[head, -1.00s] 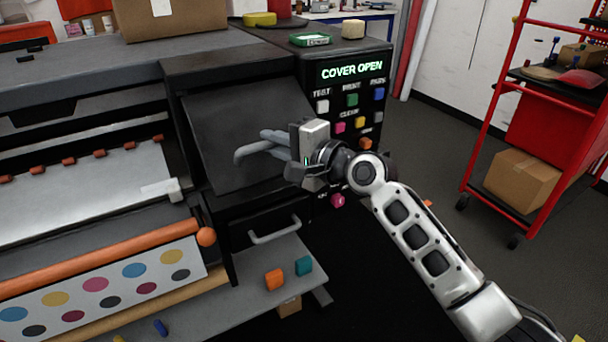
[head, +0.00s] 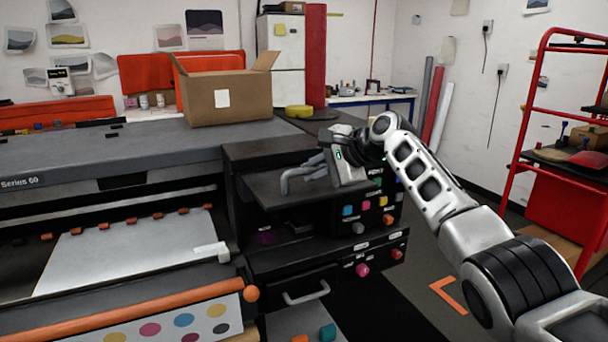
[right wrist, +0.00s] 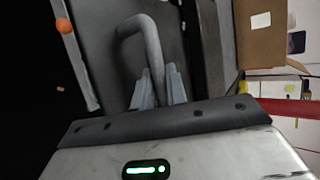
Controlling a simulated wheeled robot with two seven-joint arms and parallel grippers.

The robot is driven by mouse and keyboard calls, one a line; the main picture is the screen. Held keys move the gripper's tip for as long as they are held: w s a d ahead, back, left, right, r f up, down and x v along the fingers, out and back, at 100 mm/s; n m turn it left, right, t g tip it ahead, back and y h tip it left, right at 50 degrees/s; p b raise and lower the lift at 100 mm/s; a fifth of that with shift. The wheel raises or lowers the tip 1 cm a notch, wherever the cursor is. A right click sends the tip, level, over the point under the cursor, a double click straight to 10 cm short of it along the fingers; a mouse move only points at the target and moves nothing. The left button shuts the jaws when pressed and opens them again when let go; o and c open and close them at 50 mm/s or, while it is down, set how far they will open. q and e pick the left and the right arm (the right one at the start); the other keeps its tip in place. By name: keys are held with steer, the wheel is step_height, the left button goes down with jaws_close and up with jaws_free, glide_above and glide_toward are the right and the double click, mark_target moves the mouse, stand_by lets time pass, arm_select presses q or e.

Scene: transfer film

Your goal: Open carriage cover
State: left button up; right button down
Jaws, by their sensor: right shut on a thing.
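The carriage cover (head: 265,191) is a dark panel on the right part of the large printer. It is swung up to nearly level, with a dark opening beneath it. Its grey bar handle (head: 290,176) stands out from the panel. My right gripper (head: 318,168) is shut on this handle, reaching over from the right. In the right wrist view the fingers (right wrist: 160,88) close around one leg of the handle (right wrist: 145,30). The gripped part is partly hidden by the fingers. My left gripper is not in view.
The button panel (head: 372,208) is partly hidden behind my right arm. A drawer handle (head: 306,292) is below the opening. An open cardboard box (head: 228,102) and a yellow roll (head: 298,111) sit on the printer top. A red rack (head: 530,120) stands at the right.

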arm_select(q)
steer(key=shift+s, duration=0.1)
arm_select(e)
steer(key=shift+a+r, duration=0.1)
steer(key=c, duration=1.4)
jaws_free()
steer(key=shift+w, duration=0.1)
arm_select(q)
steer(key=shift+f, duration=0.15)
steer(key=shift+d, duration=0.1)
arm_select(e)
steer(key=shift+d, duration=0.2)
arm_select(q)
steer(key=b, duration=0.2)
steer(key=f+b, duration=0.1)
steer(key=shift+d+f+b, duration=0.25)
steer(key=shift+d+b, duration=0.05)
steer(key=shift+b, duration=0.1)
arm_select(e)
steer(key=v, duration=1.5)
steer(key=shift+s+r, duration=0.2)
steer(key=shift+r, duration=0.05)
